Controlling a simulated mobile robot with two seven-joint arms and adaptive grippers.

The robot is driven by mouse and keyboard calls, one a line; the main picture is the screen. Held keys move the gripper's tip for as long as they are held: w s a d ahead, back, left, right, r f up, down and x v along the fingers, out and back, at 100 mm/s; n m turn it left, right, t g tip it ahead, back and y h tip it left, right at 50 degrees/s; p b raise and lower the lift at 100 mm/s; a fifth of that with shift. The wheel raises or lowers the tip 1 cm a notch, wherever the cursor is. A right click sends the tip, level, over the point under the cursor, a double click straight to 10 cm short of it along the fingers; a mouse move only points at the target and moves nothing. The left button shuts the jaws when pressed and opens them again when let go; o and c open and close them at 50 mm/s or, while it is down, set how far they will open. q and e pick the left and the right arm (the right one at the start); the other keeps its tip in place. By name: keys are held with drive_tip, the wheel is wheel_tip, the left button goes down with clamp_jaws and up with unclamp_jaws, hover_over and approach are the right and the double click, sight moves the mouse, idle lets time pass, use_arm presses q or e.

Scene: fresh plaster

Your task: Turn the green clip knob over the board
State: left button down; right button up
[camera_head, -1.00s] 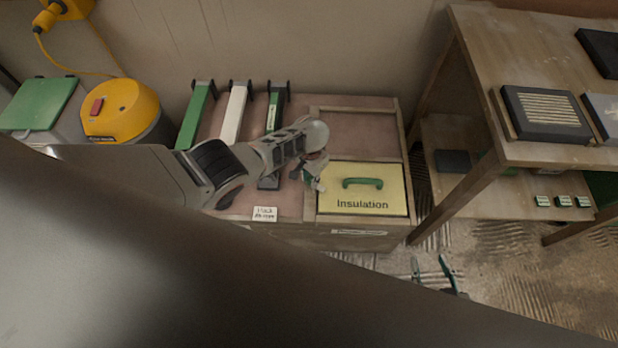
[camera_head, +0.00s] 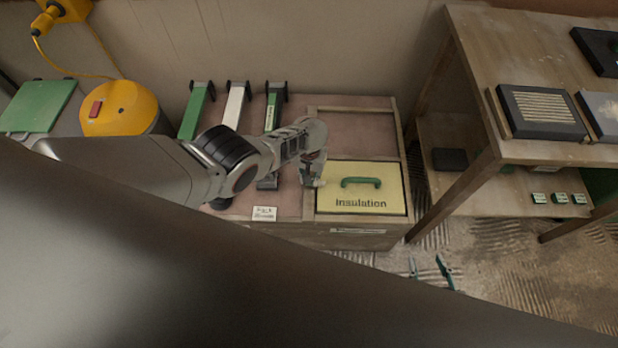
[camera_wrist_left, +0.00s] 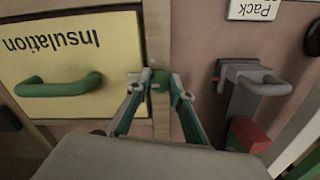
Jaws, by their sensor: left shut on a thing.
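The green clip knob (camera_wrist_left: 160,80) shows in the left wrist view, at the edge of the yellow board lettered Insulation (camera_wrist_left: 110,60). My left gripper (camera_wrist_left: 158,88) has its teal fingers on both sides of the knob and is shut on it. In the head view the left gripper (camera_head: 313,172) is at the left edge of the yellow board (camera_head: 390,200), and the knob is hidden there. The board has a green handle (camera_head: 361,182). My right gripper (camera_head: 431,270) shows only its teal fingers, spread apart and empty, low over the floor.
Long green and white pieces lie in black-ended holders (camera_head: 233,105) left of the board. A grey clip (camera_wrist_left: 245,90) stands near the left gripper. A yellow round-topped machine (camera_head: 125,110) stands at the left. A wooden table with a lower shelf (camera_head: 465,75) stands at the right.

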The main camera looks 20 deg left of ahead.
use_arm(q)
drive_tip(key=shift+d, duration=0.1)
use_arm(e)
drive_tip(key=shift+w, duration=0.1)
use_arm(q)
drive_tip(key=c, duration=1.9)
unclamp_jaws()
drive_tip(key=shift+o, duration=0.6)
use_arm(e)
drive_tip(key=shift+w+r, duration=0.2)
drive_tip(key=shift+w, duration=0.05)
use_arm(q)
drive_tip(key=shift+w+r, duration=0.1)
drive_tip(key=shift+r, duration=0.45)
wheel_tip(320, 180, up, 11)
use_arm(e)
drive_tip(key=shift+s+f, duration=0.15)
drive_tip(key=shift+s, duration=0.05)
use_arm(q)
drive_tip(key=shift+f, duration=0.1)
